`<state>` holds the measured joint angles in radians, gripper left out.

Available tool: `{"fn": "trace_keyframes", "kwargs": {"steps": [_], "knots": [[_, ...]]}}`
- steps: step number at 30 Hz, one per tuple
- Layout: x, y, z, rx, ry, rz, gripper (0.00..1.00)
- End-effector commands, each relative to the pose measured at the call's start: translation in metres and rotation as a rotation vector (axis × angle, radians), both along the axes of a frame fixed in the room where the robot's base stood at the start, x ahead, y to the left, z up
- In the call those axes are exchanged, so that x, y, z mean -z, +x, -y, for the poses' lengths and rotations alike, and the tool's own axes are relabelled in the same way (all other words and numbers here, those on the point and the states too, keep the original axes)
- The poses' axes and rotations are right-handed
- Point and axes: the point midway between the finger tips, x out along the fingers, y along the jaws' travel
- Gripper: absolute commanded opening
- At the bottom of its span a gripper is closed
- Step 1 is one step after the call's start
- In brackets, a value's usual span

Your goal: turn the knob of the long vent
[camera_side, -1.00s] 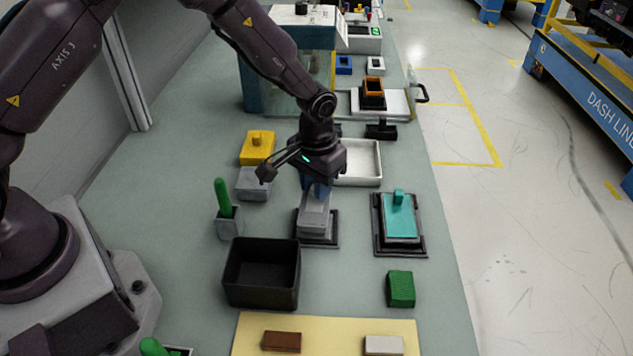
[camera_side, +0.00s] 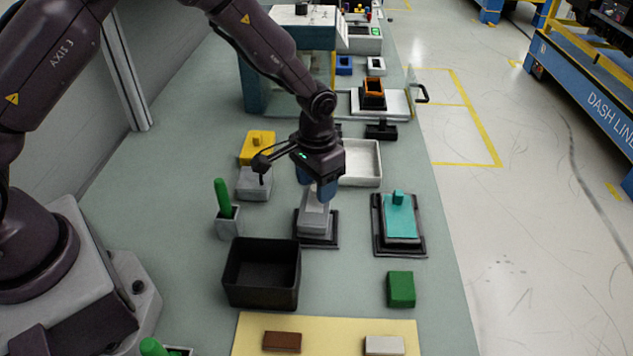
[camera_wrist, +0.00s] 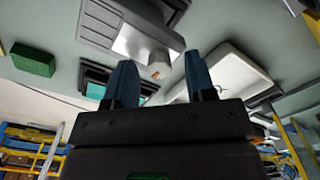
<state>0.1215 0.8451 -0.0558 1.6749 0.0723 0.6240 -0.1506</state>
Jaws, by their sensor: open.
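A grey, elongated unit (camera_side: 313,223), which appears to be the long vent, sits on a black base under my gripper (camera_side: 317,185). In the wrist view the grey unit (camera_wrist: 132,40) shows a small, pale, faceted knob (camera_wrist: 158,68) at its near end. My gripper's two blue fingers (camera_wrist: 160,78) are open and empty, with the knob seen between their tips. I cannot tell how far the tips are above it. In the side view the fingers hide the knob. A teal unit (camera_side: 400,217) with an upright tab stands on another black base to the right.
A white tray (camera_side: 361,180) lies just behind the grey unit. A black bin (camera_side: 232,290) is in front, with a green block (camera_side: 401,289) to its right. A grey holder with a green stick (camera_side: 223,200), a grey block (camera_side: 254,186) and a yellow block (camera_side: 257,152) stand to the left.

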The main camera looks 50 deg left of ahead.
Motion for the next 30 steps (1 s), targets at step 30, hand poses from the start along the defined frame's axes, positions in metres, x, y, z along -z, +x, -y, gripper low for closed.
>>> {"fn": "trace_keyframes", "kwargs": {"steps": [30], "knots": [[-0.126,0.0,0.0,0.001,0.0,-0.001,0.5]]}}
